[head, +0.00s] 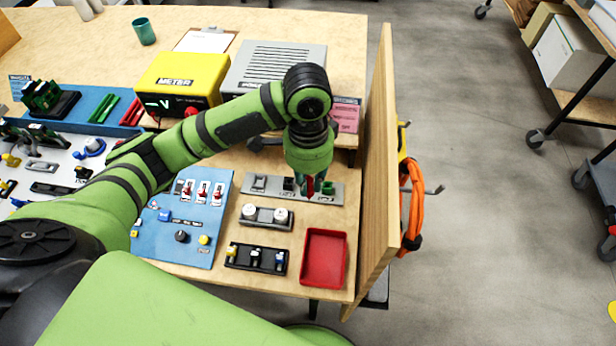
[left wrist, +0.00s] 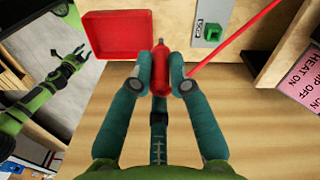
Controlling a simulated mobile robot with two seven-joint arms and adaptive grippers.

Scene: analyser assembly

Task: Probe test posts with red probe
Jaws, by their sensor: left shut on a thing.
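My left gripper (head: 309,190) is above the grey strip (head: 337,199) at the right of the bench in the head view. In the left wrist view its teal fingers (left wrist: 160,78) are shut on the red probe (left wrist: 160,68). The probe's grey tip points away from the gripper, and a red lead (left wrist: 236,42) runs to the upper right. A green block (left wrist: 213,32) sits on the grey strip right of the tip; the tip appears apart from it. The yellow meter (head: 182,80) shows a dash and V. I cannot tell which parts are the test posts. My right gripper (left wrist: 77,66) is open and empty.
A red tray (head: 324,258) lies in front of the grey strip. A blue panel (head: 191,225) with switches is to the left. A wooden side panel (head: 378,170) bounds the bench at right, with an orange cable (head: 413,203) hanging outside. A grey vented box (head: 272,62) stands behind.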

